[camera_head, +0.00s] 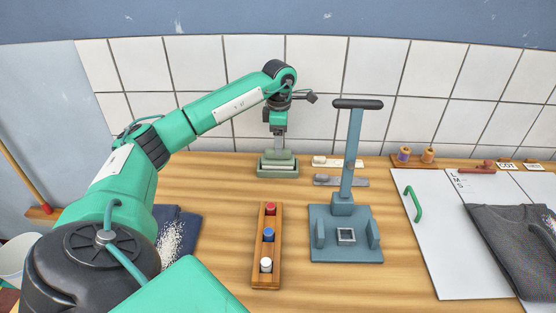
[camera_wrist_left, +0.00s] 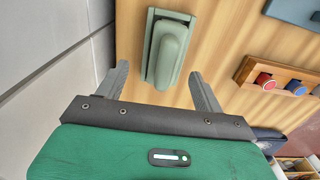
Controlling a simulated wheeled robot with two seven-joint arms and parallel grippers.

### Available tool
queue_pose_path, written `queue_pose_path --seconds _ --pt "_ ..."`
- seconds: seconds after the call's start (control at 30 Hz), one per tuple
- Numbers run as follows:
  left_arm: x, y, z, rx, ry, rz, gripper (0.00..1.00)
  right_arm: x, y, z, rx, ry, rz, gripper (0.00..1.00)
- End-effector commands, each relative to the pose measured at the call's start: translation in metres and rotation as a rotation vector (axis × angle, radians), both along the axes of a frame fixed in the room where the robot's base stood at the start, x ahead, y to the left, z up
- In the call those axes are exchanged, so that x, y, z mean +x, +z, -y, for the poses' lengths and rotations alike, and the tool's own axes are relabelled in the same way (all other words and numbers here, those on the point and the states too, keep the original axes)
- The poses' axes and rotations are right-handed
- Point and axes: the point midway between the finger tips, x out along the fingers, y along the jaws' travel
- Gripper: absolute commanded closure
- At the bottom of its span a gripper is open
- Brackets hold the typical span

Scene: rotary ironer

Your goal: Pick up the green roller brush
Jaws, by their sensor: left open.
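A grey-green object with a rounded bar on a rectangular base (camera_head: 278,170), which looks like the green roller brush, rests at the back of the wooden table near the tiled wall. It also shows in the left wrist view (camera_wrist_left: 168,52), between and beyond my fingertips. My left gripper (camera_head: 279,148) points down just above it. In the left wrist view the two fingers of the gripper (camera_wrist_left: 160,85) are apart with nothing between them but the view of the brush's near end. Whether the fingertips reach down beside it is hard to tell. My right gripper is out of view.
A wooden rack (camera_head: 258,284) with red, blue and white pieces lies in front. A blue-grey stand (camera_head: 330,250) with a tall post rises to the right. A white board (camera_head: 440,245) with a dark grey garment (camera_head: 505,235) lies further right. The tiled wall (camera_head: 340,80) is close behind.

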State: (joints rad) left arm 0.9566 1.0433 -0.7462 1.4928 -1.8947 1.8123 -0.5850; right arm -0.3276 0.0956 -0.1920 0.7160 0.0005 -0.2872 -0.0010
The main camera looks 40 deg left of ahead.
Motion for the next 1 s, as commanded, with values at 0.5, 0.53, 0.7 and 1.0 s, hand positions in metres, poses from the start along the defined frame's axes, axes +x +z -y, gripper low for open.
queue_pose_path --seconds 0.5,0.53,0.7,1.0 --pt "-0.005 -0.049 0.007 0.000 0.000 -0.003 0.31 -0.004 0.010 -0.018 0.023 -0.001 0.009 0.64" --pt "-0.005 -0.052 0.007 0.000 0.000 -0.001 0.31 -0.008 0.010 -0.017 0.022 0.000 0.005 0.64" --pt "-0.005 -0.060 0.007 0.000 0.000 0.000 0.31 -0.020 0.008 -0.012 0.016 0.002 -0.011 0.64" --pt "-0.004 -0.059 0.007 0.001 0.000 0.001 0.60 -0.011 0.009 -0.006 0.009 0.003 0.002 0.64"
